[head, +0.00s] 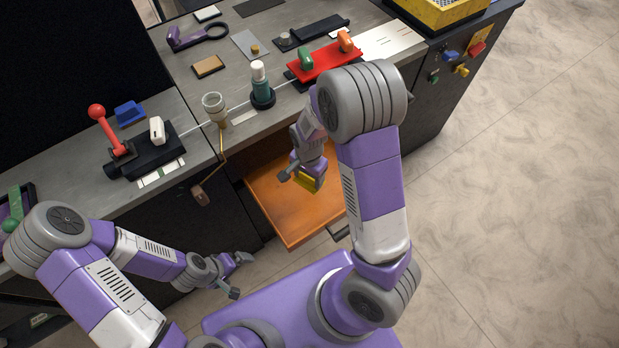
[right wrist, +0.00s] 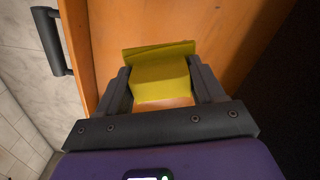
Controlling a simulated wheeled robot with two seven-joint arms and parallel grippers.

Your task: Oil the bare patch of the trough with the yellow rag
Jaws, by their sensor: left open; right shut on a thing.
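The yellow rag (head: 311,184) is a folded block between the fingers of my right gripper (head: 302,178). In the right wrist view the rag (right wrist: 160,78) sits squarely between both fingers, over an orange surface. This is inside the open orange drawer (head: 285,215); whether the rag touches it, I cannot tell. My left gripper (head: 239,276) is open and empty, low in front of the cabinet, left of the drawer. I cannot make out for sure which part is the trough, and no bare patch shows clearly.
On the grey bench stand a red-knobbed lever (head: 97,111), a cup-like funnel (head: 214,107), a green bottle (head: 260,80) and a red fixture (head: 326,62). The drawer's dark handle (head: 341,233) sticks out at its front. A small brown block (head: 201,195) hangs beside the cabinet front.

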